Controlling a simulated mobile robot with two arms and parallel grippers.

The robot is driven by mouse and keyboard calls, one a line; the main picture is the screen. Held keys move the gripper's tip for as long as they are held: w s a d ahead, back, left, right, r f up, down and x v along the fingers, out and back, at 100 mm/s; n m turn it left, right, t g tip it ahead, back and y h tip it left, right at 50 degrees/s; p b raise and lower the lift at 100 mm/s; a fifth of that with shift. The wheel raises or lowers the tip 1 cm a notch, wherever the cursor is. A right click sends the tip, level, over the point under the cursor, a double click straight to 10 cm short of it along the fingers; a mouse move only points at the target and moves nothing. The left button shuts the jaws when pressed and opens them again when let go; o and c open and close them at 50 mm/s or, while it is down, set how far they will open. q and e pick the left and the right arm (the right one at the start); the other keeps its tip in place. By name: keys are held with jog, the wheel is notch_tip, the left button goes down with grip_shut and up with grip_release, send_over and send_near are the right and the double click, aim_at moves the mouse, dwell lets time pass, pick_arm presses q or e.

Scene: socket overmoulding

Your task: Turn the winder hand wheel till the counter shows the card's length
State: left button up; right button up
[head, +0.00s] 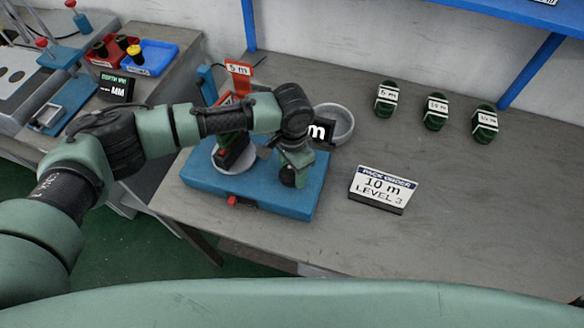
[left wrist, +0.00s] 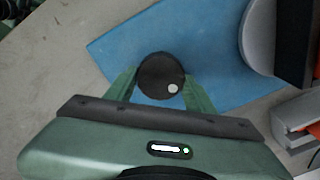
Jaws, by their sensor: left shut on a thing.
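The winder's blue base (head: 265,200) stands on the grey bench. The black round hand wheel (left wrist: 160,77) with a pale dot sits between the two green fingers of my left gripper (left wrist: 160,92) in the left wrist view. My left gripper (head: 290,174) is shut on it and covers most of it in the head view. The counter (head: 322,131) is a black display showing a white "m"; its digits are hidden behind my left arm. The card (head: 383,189) reads "10 m" and "LEVEL 3". My right gripper is not in view.
A pale reel (head: 235,164) and a red "5 m" sign (head: 239,72) are on or by the winder. A grey bowl (head: 340,119) stands behind it. Three green labelled coils (head: 436,112) lie at the back. The bench's right side is clear.

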pick_arm(q)
jog(key=m+p, duration=0.1)
jog(key=m, duration=0.2)
jog(key=shift+r, duration=0.1)
jog(key=m+p, duration=0.1)
jog(key=m, duration=0.2)
jog(key=shift+s+m, duration=0.1)
jog(key=shift+m, duration=0.2)
jog(key=m+p, duration=0.1)
jog(key=m, duration=0.2)
jog(key=shift+m, duration=0.4)
jog(key=m, duration=0.3)
jog(key=shift+s+m, duration=0.1)
jog(key=shift+m, duration=0.2)
jog(key=m, duration=0.3)
jog(key=shift+m, duration=0.3)
jog(key=m, duration=0.3)
jog(key=shift+m, duration=0.3)
jog(key=m, duration=0.4)
jog(key=shift+a+b, duration=0.15)
jog(key=shift+b, duration=0.25)
jog(key=shift+m+b, duration=0.3)
jog(key=shift+m, duration=1.5)
